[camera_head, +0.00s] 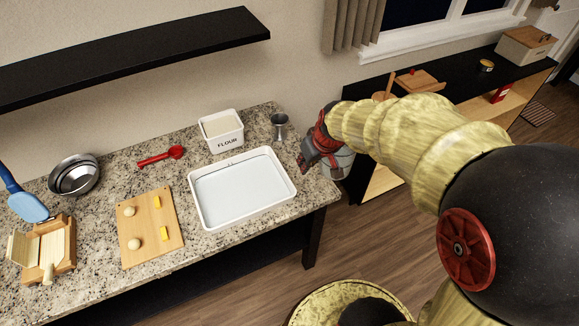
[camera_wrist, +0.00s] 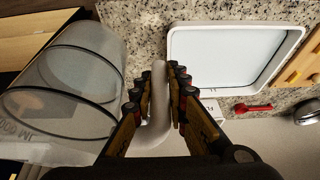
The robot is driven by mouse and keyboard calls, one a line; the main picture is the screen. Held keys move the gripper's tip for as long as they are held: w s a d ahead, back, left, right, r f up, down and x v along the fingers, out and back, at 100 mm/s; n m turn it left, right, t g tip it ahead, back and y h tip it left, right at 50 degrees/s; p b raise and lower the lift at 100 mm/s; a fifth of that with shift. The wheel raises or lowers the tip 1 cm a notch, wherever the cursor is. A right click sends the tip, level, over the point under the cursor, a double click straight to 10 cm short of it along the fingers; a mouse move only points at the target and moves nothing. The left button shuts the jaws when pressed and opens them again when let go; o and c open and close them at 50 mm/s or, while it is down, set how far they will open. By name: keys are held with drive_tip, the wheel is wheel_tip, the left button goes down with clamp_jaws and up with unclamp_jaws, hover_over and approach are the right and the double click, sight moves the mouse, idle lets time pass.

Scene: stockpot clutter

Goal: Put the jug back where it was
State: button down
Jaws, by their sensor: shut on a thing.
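The clear jug (camera_wrist: 62,88) fills the left of the wrist view, with grey rings and faint lettering on its side. Its pale handle (camera_wrist: 152,128) lies between the fingers of my gripper (camera_wrist: 160,82), which is shut on it. In the head view my red and grey gripper (camera_head: 308,160) is at the right end of the granite counter. The jug (camera_head: 340,164) shows partly behind it, beside the counter's right edge. The gripper and arm hide part of the jug. I cannot tell whether its base touches anything.
A white tray (camera_head: 240,215), a flour box (camera_head: 212,146) and a metal cup (camera_head: 279,127) stand left of my gripper. A red scoop (camera_head: 160,157), metal bowls (camera_head: 75,176) and a board (camera_head: 148,243) lie farther left. A black-topped shelf unit (camera_head: 455,76) stands to the right.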

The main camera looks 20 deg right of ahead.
drive_tip(key=w+a+f+b, duration=0.2)
drive_tip(key=w+a+f, duration=0.1)
drive_tip(key=w+f, duration=0.7)
drive_tip(key=shift+w+a+f+b, duration=0.15)
drive_tip(key=shift+a+f+b, duration=0.2)
drive_tip(key=shift+f, duration=0.4)
drive_tip(key=shift+d, duration=0.1)
drive_tip(key=shift+f+b, duration=0.4)
drive_tip(key=shift+b, duration=0.05)
drive_tip(key=shift+f, duration=0.2)
drive_tip(key=c, duration=1.7)
unclamp_jaws()
drive_tip(key=shift+c, duration=0.2)
drive_tip(key=shift+r, duration=0.1)
